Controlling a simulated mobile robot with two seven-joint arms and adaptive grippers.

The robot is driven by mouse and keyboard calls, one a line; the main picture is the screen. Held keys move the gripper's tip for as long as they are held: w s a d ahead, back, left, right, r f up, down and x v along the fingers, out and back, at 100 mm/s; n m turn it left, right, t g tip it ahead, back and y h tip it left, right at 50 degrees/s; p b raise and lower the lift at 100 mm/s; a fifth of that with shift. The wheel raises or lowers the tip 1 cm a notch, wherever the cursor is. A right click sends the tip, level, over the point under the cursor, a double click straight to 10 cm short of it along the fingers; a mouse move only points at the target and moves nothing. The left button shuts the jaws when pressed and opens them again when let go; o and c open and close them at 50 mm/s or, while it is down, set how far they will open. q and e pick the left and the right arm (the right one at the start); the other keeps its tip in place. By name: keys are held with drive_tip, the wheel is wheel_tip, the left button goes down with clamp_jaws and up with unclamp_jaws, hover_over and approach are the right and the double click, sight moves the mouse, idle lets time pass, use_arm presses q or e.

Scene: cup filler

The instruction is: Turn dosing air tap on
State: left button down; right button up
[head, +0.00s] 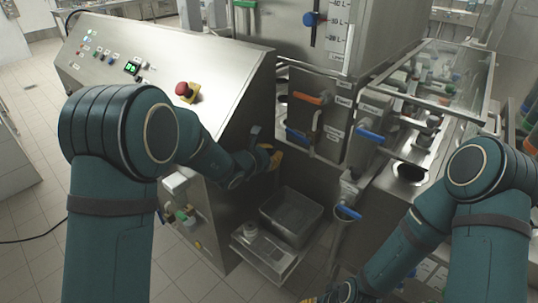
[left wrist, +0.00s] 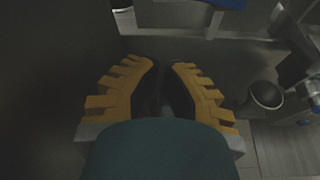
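Several taps with small labels sit on the machine front; the labels are too small to read, so I cannot tell which is the dosing air tap. An orange-handled tap (head: 307,98) is above a blue-handled tap (head: 297,137). Another blue-handled tap (head: 370,136) is to the right, and a lower one (head: 348,212) is near a funnel-like outlet. My left gripper (head: 272,157) is just left of and below the first blue handle, apart from it. My right gripper (head: 318,300) is mostly cut off at the bottom edge.
A sloped control panel (head: 150,60) with a red emergency button (head: 183,89) is left of the taps. A grey bin (head: 291,215) stands below my left gripper. A glazed conveyor section (head: 430,75) is at right. A blue handle (left wrist: 228,3) shows at the wrist view's top.

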sight(297, 136)
use_arm(q)
drive_tip(key=x, duration=0.6)
drive_tip(key=r, duration=0.4)
drive_tip(key=shift+s+d, duration=0.2)
drive_tip(key=shift+d, duration=0.15)
drive_tip(key=shift+w+f, duration=0.1)
